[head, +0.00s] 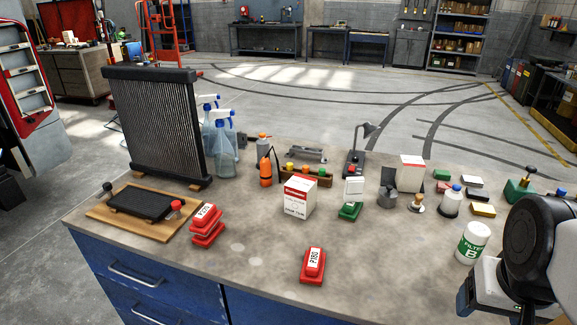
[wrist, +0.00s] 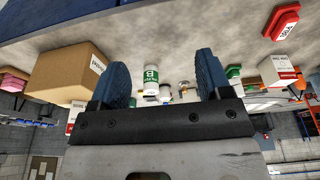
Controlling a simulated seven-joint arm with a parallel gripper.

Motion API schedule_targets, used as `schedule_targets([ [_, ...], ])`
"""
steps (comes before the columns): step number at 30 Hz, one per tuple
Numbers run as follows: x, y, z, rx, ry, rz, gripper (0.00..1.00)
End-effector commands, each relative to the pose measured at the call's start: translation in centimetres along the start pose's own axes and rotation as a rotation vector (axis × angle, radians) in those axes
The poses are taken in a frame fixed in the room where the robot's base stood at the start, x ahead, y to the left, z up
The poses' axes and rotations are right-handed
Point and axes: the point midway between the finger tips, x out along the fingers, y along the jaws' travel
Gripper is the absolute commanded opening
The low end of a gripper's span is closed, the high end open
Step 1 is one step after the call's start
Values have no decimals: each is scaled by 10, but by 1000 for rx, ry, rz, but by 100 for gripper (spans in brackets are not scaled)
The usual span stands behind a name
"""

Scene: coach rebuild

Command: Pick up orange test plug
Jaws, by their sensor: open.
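A low brown rack (head: 318,181) stands behind the white-and-red box on the bench in the head view. It holds several small round-topped pieces in yellow, green and red to orange tones. They are too small for me to tell for certain which is the orange test plug. My gripper shows in the wrist view (wrist: 162,72), with two blue fingers spread wide and nothing between them. It is at the right end of the bench, far from the rack. The fingers are outside the head view, where part of my arm fills the right edge.
The white-and-red box (head: 299,198) partly hides the rack. A filter tub (head: 472,243) stands near my arm. A red P180 block (head: 313,266) lies at the front, with clear bench around it.

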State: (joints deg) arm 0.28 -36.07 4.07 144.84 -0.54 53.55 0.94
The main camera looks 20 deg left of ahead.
Motion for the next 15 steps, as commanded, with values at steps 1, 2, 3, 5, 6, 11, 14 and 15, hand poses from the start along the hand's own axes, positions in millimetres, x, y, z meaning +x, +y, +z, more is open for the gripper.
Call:
schedule_targets([
  [1,0,-2,-4,-4,4,-2,72],
  [2,1,-3,-7,-7,8,-3,72],
  [3,1,-5,-12,-13,15,-6,72],
  [5,3,-9,-22,-23,28,-11,72],
  [6,4,-12,-30,-31,39,-16,72],
  [11,10,-32,-74,-74,101,-41,72],
  [14,15,-50,-107,-107,150,-59,72],
  [15,18,-58,-121,-120,169,-67,72],
])
